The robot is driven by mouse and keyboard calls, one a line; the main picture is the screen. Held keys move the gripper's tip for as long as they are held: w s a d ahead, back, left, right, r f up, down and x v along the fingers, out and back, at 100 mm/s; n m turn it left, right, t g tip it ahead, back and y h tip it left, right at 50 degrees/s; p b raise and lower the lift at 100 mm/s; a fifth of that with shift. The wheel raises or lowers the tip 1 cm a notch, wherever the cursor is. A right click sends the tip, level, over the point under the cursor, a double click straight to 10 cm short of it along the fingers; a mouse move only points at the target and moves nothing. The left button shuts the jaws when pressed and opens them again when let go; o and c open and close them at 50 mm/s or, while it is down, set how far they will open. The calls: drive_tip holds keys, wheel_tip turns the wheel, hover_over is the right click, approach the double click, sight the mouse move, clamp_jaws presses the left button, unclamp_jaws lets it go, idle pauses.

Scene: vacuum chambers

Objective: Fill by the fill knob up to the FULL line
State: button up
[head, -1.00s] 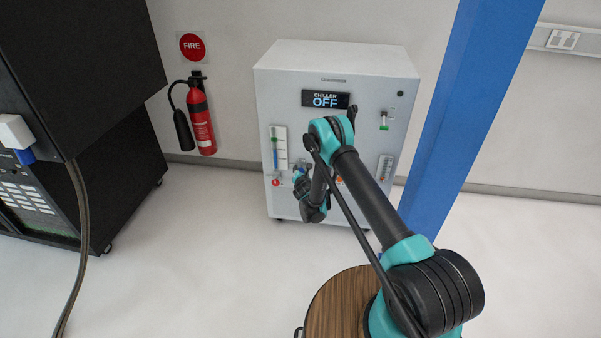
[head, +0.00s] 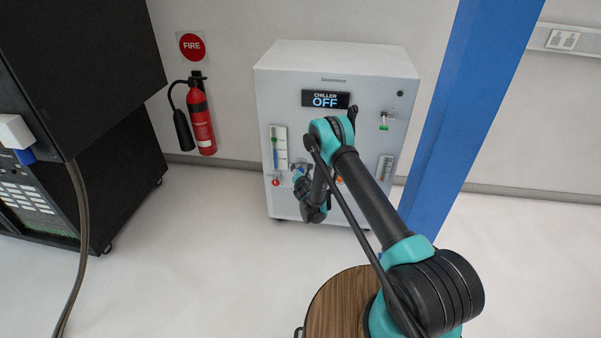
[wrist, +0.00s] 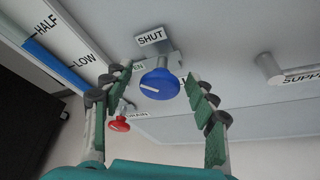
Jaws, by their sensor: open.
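A round blue knob (wrist: 160,84) with a white line across its face sticks out of the chiller front in the wrist view. A SHUT label (wrist: 150,37) is above it, and a partly hidden label ending in EN is beside it. My gripper (wrist: 156,79) is open, with one finger on each side of the knob; I cannot tell if either touches it. The level gauge (wrist: 66,48) at upper left shows a blue column (wrist: 58,66) and the HALF and LOW labels. Its top is cut off there. The whole gauge (head: 279,147) shows small in the head view; its FULL mark is unreadable.
A red knob (wrist: 118,122) by a DRAIN label sits below left of the blue knob. A supply port (wrist: 270,68) juts out at right. The white chiller (head: 340,72) reads OFF. A fire extinguisher (head: 201,118), black rack (head: 80,70) and blue post (head: 465,110) stand around it.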

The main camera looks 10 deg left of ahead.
wheel_tip(320, 180, up, 10)
idle(0.6)
drive_tip(key=shift+f, duration=0.1)
